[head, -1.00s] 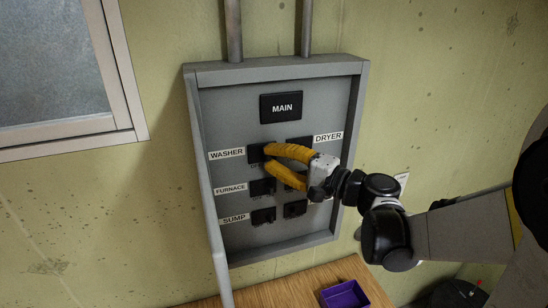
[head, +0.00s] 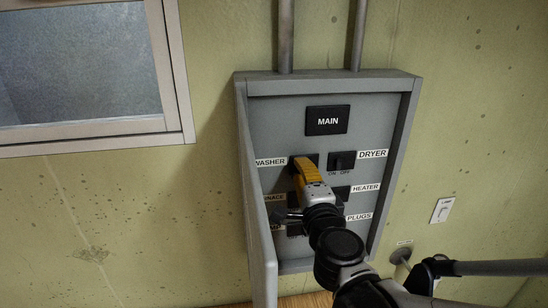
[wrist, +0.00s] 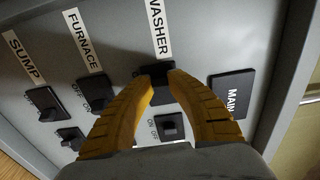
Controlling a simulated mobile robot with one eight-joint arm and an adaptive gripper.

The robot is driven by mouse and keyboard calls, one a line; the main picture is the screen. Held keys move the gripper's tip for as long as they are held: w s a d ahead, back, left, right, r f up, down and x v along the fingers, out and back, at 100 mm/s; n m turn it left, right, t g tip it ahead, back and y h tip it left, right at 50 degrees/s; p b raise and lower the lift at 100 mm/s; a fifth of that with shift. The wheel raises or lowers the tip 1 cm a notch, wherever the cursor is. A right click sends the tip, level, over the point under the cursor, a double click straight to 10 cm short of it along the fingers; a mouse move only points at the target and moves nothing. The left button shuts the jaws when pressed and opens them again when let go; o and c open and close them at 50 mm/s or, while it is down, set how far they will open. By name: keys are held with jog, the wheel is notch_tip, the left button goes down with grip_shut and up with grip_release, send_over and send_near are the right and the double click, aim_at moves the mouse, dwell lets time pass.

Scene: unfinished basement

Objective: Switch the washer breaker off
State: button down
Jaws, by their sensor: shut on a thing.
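The washer breaker (wrist: 157,69) is a black switch beside the white WASHER label (head: 270,162) in the upper left of the grey panel. It shows in the head view (head: 312,157), partly covered by my gripper. My yellow-fingered gripper (head: 299,162) reaches the breaker from the front. In the wrist view both fingertips of my gripper (wrist: 163,76) meet at the breaker's switch, shut on it. The fingers hide most of the switch, so I cannot tell its position.
The dryer breaker (head: 342,160) is just right of my fingers, with the MAIN breaker (head: 328,120) above. The furnace breaker (wrist: 98,90) and sump breaker (wrist: 45,101) are close by. The open panel door (head: 258,220) stands along the left side.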

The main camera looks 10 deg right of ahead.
jog(key=shift+w, duration=0.1)
dwell(0.4)
jog(key=c, duration=1.3)
grip_release()
jog(key=shift+o, duration=0.2)
jog(key=s, duration=1.2)
jog(key=shift+a, duration=0.3)
